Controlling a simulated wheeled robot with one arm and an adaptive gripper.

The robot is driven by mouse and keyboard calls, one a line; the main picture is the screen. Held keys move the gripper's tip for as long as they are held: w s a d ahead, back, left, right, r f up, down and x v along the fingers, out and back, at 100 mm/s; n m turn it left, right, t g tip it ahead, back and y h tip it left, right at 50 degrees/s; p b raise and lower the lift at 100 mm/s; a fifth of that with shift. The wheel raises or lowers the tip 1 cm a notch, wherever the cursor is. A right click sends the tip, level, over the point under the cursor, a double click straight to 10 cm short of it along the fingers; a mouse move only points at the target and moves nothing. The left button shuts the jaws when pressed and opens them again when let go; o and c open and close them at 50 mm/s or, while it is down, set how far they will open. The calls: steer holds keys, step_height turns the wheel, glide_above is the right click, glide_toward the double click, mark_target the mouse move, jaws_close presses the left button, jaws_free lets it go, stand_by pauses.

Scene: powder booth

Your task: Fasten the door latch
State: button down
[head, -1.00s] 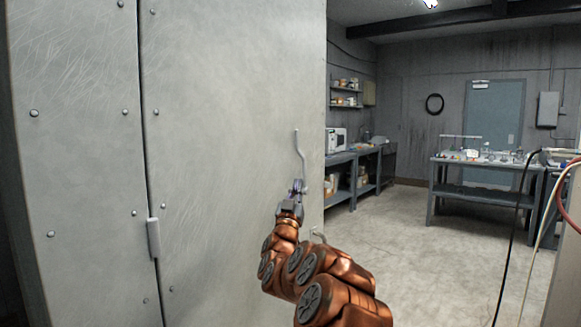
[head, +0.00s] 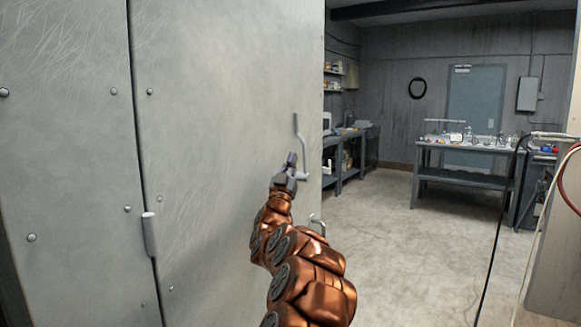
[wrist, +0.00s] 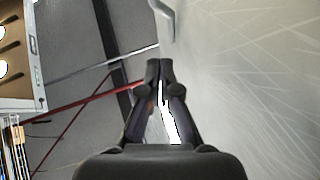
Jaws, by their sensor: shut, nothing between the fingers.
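The door (head: 230,100) is a large scratched grey metal panel filling the left and middle of the head view. The latch lever (head: 298,130) is a thin, bent grey handle near the door's right edge. It stands roughly upright, with a short bend at its lower end. My gripper (head: 291,160) is shut and empty, just left of the lever's lower half; I cannot tell if it touches. In the wrist view, the shut fingertips (wrist: 158,66) are close to the door face, and part of a grey handle (wrist: 165,18) shows beyond them, apart from them.
A hinge (head: 150,235) sits on the seam at left. A small hooked metal piece (head: 317,224) lies low on the door's right edge, beside my arm. A workbench (head: 465,180) and shelving stand at the back right. The floor (head: 385,230) between is open.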

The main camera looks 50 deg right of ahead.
steer(key=shift+w+d+r+p, duration=0.25)
steer(key=shift+w+d+r, duration=0.25)
steer(key=shift+d, duration=0.85)
steer(key=shift+w+d+r+p, duration=0.3)
steer(key=shift+d+r, duration=0.35)
steer(key=shift+d, duration=0.65)
steer(key=shift+w+d+r+p, duration=0.15)
steer(key=shift+w+d+r, duration=0.4)
steer(key=shift+d, duration=0.8)
steer(key=shift+d+r, duration=0.1)
